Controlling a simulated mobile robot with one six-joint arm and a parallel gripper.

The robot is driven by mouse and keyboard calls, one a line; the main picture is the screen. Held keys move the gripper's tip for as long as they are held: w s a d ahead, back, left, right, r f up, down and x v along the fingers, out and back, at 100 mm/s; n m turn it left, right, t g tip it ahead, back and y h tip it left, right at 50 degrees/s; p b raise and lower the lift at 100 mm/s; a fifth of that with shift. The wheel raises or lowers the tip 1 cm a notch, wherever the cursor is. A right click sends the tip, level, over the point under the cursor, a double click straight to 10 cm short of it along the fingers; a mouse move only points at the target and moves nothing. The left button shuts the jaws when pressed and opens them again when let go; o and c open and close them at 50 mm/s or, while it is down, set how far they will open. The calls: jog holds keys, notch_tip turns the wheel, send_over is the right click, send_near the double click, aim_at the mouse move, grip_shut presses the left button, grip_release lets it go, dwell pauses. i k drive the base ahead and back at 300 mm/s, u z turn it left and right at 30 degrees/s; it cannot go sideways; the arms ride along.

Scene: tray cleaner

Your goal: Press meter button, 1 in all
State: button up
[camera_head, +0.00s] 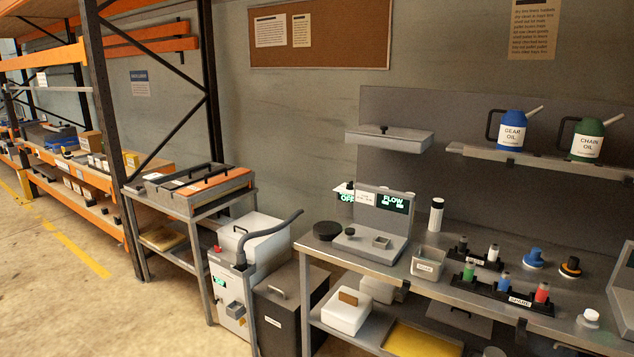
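A grey meter-like unit (374,239) stands upright on the left part of the metal workbench (330,258). A dark display on it reads "FLOW" in green letters, with smaller text too small to read. A second green display that seems to read "OFF" shows at its left edge. A small dark round knob or button (350,231) sits on its base, beside a small square socket (381,242). I cannot tell for certain which part is the meter button. My gripper is not in view.
A white floor machine (228,287) with a red button, small green display and grey hose stands left of the bench. A dark bin (280,308) stands between them. Blue (511,131) and green (587,139) oil cans stand on the shelf. Open floor lies at lower left.

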aim_at(590, 315)
jog(key=z, duration=4.3)
jog(key=i, duration=0.1)
jog(key=u, duration=2.9)
